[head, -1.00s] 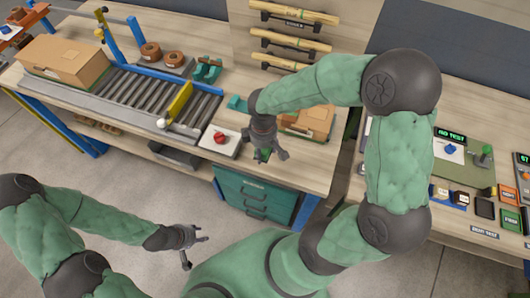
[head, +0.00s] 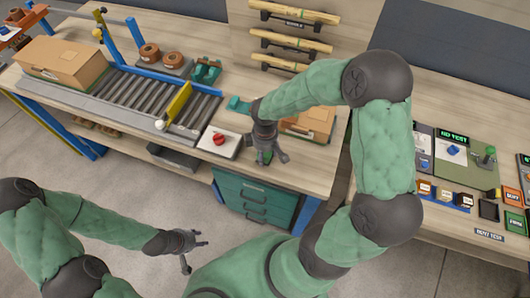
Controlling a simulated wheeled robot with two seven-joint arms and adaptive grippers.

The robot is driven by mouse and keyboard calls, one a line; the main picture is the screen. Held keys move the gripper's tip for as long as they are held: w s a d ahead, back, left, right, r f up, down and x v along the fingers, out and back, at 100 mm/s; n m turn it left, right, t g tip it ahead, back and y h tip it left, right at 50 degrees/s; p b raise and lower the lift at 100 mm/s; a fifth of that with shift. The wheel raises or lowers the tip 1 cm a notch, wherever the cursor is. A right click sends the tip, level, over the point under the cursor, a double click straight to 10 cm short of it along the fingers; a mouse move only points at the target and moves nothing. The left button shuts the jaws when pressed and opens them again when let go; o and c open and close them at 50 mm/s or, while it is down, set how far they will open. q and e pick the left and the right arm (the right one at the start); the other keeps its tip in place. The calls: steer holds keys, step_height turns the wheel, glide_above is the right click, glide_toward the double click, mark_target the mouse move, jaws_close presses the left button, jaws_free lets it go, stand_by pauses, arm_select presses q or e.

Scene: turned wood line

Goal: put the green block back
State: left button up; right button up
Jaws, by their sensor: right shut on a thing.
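My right gripper (head: 266,160) hangs above the front edge of the wooden workbench, to the right of a white box with a red knob. It is shut on the green block (head: 263,157), of which only a small part shows between the fingers. My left gripper (head: 194,250) is low over the floor in front of the bench, with its fingers apart and nothing between them.
A roller conveyor (head: 137,94) with a cardboard box (head: 62,62) fills the bench's left part. The red-knob box (head: 219,141) is close to my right gripper. A second cardboard box (head: 312,122) sits behind my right forearm. Test panels (head: 465,165) stand at right.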

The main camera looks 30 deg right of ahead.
steer(key=o, duration=1)
steer(key=shift+f, duration=0.15)
steer(key=shift+r, duration=0.25)
step_height(320, 180, up, 12)
steer(key=p, duration=0.3)
steer(key=shift+f, duration=0.1)
